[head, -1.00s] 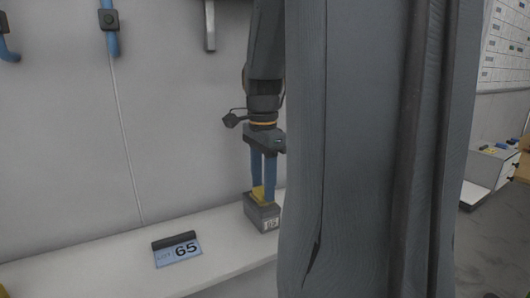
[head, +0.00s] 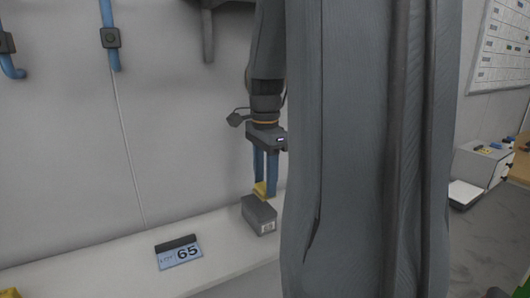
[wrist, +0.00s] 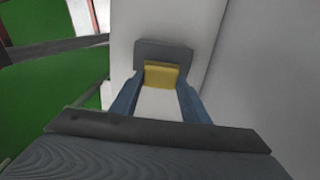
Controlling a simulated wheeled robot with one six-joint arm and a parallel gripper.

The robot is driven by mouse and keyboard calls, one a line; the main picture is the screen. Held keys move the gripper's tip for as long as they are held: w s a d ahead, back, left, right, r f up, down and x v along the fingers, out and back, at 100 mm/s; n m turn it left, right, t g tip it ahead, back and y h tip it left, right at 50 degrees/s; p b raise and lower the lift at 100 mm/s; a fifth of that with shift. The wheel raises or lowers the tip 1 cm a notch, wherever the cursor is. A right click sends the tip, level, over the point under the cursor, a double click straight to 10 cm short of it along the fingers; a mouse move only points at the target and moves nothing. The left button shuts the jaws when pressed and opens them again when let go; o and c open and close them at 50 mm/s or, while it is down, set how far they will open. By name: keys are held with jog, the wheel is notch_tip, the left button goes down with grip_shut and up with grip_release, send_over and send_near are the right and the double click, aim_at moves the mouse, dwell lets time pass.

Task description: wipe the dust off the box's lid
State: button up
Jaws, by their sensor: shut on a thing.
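The small grey box (head: 256,212), with a white label on its front, sits on the pale shelf. My gripper (head: 264,186) points down with its blue fingers shut on a yellow block (head: 260,190), which looks like a sponge. The block is at the back edge of the box's lid; I cannot tell whether it touches. In the wrist view, the yellow block (wrist: 161,75) is between the fingertips, with the grey box (wrist: 163,51) just beyond it. Any dust on the lid is too small to make out.
A sign reading 65 (head: 179,252) stands on the shelf (head: 115,275), left of the box. Bare shelf lies between them. Blue hooks (head: 109,37) hang on the wall behind. A white cabinet (head: 482,162) is at far right.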

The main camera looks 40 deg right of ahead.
jog(key=shift+r+p, duration=2.35)
jog(key=shift+r, duration=0.45)
jog(key=shift+f, duration=0.1)
